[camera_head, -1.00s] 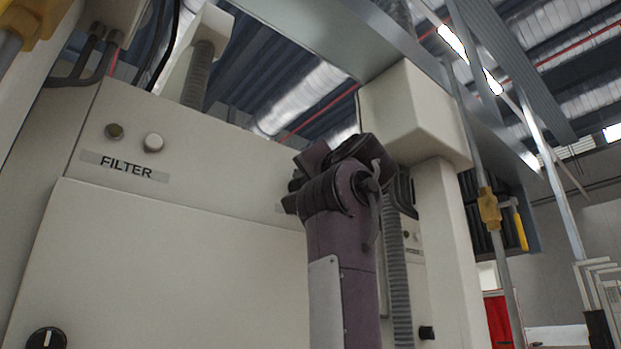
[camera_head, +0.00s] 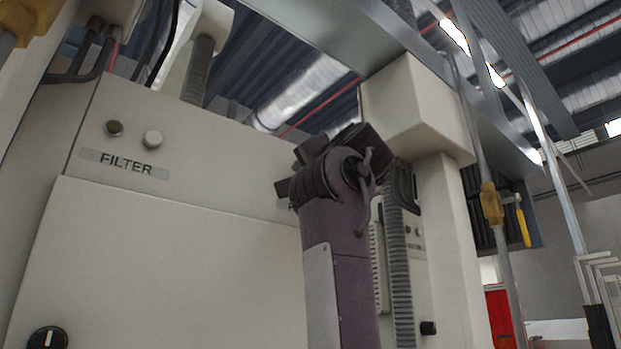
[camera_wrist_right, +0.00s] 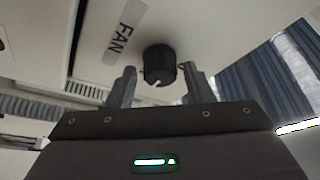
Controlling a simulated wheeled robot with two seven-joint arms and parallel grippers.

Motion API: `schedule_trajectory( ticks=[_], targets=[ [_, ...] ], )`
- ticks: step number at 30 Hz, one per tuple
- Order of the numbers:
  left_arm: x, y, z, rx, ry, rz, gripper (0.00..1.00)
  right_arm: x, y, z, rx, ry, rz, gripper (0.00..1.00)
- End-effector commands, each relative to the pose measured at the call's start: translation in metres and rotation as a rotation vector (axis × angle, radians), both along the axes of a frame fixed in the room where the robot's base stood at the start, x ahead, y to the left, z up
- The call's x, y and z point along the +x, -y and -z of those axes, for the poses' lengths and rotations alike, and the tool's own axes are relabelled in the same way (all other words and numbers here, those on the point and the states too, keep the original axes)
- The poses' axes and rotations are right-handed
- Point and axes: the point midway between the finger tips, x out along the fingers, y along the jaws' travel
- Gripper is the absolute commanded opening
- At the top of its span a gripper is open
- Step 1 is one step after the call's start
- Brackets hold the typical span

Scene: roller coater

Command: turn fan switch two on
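A black rotary knob (camera_wrist_right: 159,63) with a white pointer mark sits beside a FAN label (camera_wrist_right: 122,32) on a pale panel in the right wrist view. My right gripper (camera_wrist_right: 160,86) is open, with one finger on each side of the knob's near end. I cannot tell whether either finger touches it. In the head view my right arm rises in front of the cabinet (camera_head: 170,250) and hides this knob. Whether it is fan switch two cannot be told from the label. My left gripper is not in view.
A FILTER label (camera_head: 124,163) with two round buttons is at the cabinet's upper left. Another black knob (camera_head: 47,338) is at the lower left. A pale column (camera_head: 445,240) and a ribbed hose (camera_head: 398,270) stand right of my arm.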

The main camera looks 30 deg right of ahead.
Motion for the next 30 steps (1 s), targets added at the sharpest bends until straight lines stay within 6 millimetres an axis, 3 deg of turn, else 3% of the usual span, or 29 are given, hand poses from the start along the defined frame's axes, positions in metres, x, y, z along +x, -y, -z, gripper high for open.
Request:
schedule_trajectory(
  ticks=[11, 21, 30],
  targets=[
    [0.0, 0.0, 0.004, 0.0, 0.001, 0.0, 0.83, -0.004, -0.001, 0.002, -0.001, 0.001, 0.0, 0.54],
    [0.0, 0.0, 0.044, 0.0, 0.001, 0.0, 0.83, -0.052, -0.013, 0.019, -0.002, 0.002, 0.001, 0.54],
    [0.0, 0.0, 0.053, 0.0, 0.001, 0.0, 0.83, -0.071, -0.019, 0.02, -0.001, -0.002, -0.001, 0.54]
  ],
)
